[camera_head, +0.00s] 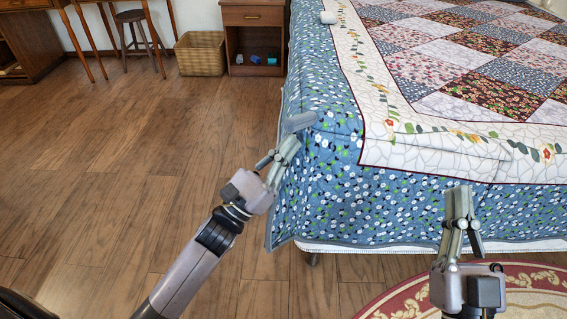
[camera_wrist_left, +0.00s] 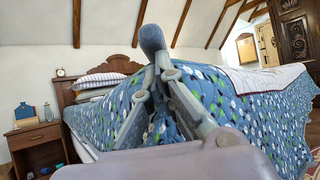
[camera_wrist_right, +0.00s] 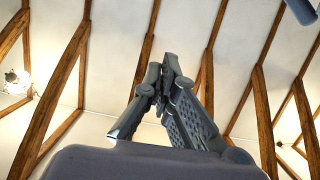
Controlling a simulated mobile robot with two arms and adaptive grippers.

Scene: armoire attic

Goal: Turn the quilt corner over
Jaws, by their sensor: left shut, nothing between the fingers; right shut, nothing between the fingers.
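A patchwork quilt (camera_head: 447,107) with a cream floral border and dark red edging lies flat on the bed. Its near-left corner lies on a blue floral cloth (camera_head: 335,205) that drapes down over the bed's corner and sides. I cannot tell whether the two are one piece. My left gripper (camera_head: 287,140) is shut and empty, in front of the blue cloth at the bed's corner; whether it touches the cloth is unclear. In the left wrist view its fingers meet before the blue cloth (camera_wrist_left: 220,95). My right gripper (camera_head: 463,200) is shut and empty, before the bed's near side.
A wooden nightstand (camera_head: 254,30) stands beside the bed, with a wicker basket (camera_head: 200,53) and a stool (camera_head: 130,17) further left. A red patterned rug (camera_head: 535,280) is at bottom right. The wooden floor at left is clear.

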